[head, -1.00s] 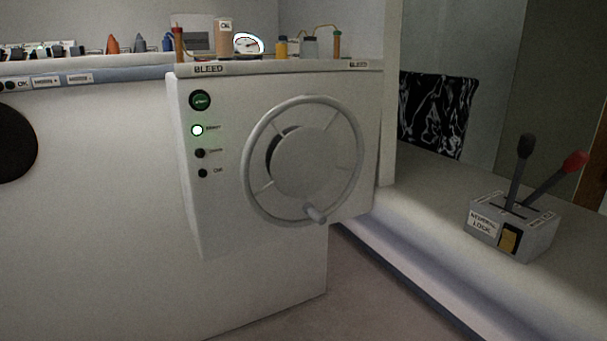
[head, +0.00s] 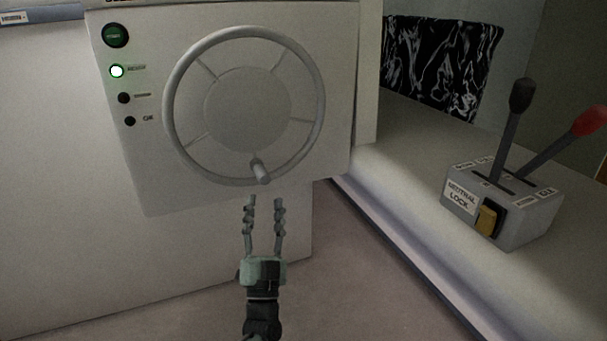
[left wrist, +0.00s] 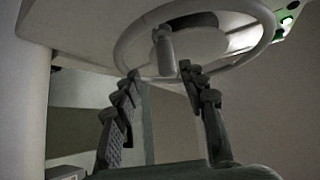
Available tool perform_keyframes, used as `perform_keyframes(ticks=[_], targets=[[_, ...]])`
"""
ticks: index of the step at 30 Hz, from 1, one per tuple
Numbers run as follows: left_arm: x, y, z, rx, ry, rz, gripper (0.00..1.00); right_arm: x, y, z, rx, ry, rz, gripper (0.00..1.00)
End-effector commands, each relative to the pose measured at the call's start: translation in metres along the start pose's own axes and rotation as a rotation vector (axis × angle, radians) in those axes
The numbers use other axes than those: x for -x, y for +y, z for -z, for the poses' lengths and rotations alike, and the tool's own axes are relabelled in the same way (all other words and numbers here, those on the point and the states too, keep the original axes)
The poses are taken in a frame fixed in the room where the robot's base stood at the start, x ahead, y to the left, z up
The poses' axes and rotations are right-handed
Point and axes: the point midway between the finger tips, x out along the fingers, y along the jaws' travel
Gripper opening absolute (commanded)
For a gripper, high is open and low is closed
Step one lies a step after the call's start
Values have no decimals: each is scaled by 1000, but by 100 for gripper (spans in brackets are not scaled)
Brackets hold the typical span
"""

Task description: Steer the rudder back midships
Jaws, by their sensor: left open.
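The grey steering wheel (head: 318,135) is on the front of a white console box, with a round hub (head: 247,108) in its middle. Its knob handle (head: 260,171) sticks out at the bottom of the rim. My left gripper (head: 265,202) is open just below the knob, fingers pointing up at it, with nothing between them. In the left wrist view the knob (left wrist: 165,52) hangs from the wheel rim (left wrist: 262,25) beyond and between the two open fingertips (left wrist: 160,72). It looks apart from them. The rudder is not seen. My right gripper is out of view.
A green start button (head: 116,35) and a lit indicator (head: 117,71) are on the console's left. A lever box (head: 515,215) with a black lever (head: 513,120) and a red-tipped lever (head: 588,122) stands on the ledge at right. Floor below the wheel is clear.

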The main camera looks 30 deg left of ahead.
Motion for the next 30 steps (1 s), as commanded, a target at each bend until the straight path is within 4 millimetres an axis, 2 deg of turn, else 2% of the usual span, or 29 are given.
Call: perform_keyframes(ticks=[5, 13, 18, 29, 30], targets=[[-12, -10, 0, -20, 8, 49, 42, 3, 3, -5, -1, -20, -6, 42], [-55, -12, 2, -18, 10, 47, 42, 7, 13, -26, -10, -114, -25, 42], [-73, -12, 1, -17, 8, 45, 42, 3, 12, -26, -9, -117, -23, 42], [-79, -12, 1, -18, 7, 43, 42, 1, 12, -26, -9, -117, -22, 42], [-79, -12, 1, -17, 7, 43, 37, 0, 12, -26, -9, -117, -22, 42]])
